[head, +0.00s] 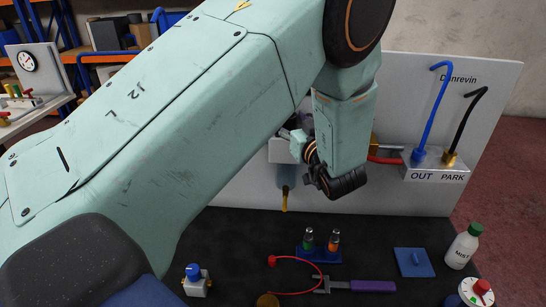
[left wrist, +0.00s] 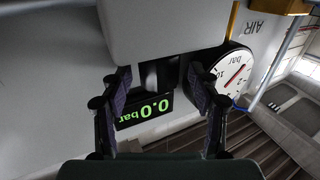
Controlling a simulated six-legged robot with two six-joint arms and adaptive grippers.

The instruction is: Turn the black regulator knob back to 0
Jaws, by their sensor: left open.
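In the left wrist view a dark, rounded part that looks like the black regulator knob (left wrist: 151,76) sits under a light grey block (left wrist: 165,30). My left gripper (left wrist: 160,84) is open, with one finger on each side of it. I cannot tell whether the fingers touch it. A digital display (left wrist: 144,111) with green digits shows 0.0 bar, upside down in this view. A round dial gauge (left wrist: 228,75) with a red needle is to its right. In the head view my left arm hides the knob, and the left gripper (head: 296,140) is mostly hidden behind its wrist.
The white panel (head: 420,85) carries a metal block (head: 436,166) marked OUT and PARK, with a blue tube (head: 438,105) and a black tube (head: 466,115).

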